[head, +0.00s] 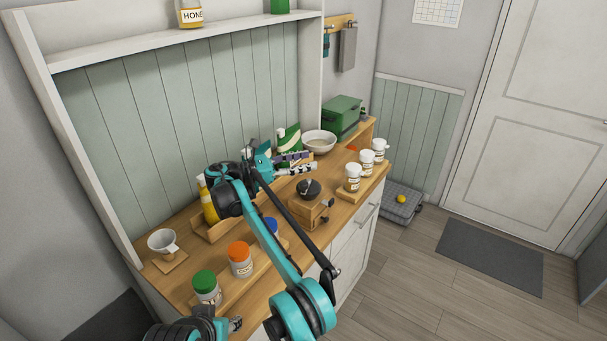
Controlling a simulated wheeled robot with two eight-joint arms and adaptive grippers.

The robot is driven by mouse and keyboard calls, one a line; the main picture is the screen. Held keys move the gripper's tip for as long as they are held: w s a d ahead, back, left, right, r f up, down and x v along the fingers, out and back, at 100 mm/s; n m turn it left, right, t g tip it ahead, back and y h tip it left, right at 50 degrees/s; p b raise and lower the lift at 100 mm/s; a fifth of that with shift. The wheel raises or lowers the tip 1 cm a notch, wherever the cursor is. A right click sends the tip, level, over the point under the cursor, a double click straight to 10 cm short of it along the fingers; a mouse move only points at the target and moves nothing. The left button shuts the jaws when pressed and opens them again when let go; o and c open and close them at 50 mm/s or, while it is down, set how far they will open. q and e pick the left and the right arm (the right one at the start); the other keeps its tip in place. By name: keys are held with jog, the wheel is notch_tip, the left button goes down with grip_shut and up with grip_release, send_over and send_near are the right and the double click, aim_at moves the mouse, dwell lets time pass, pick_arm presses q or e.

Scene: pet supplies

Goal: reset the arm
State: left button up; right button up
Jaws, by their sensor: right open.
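My right arm (265,240) reaches up from the bottom over the wooden counter (278,187). My right gripper (313,161) is open at its end, with its two fingers pointing right. I see nothing between the fingers. It appears in front of a green and white package (288,138) and the white bowl (319,137), and above the wooden grinder (312,211) in the picture. Contact with them cannot be told. Part of my left arm (185,328) shows at the bottom edge, but its gripper is not visible.
Jars with green (207,286), orange (240,259) and blue lids stand at the front left, the blue one partly hidden by my arm. White-lidded jars (353,178) and a green box (341,118) are at the right.

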jog(key=shift+r, duration=0.45)
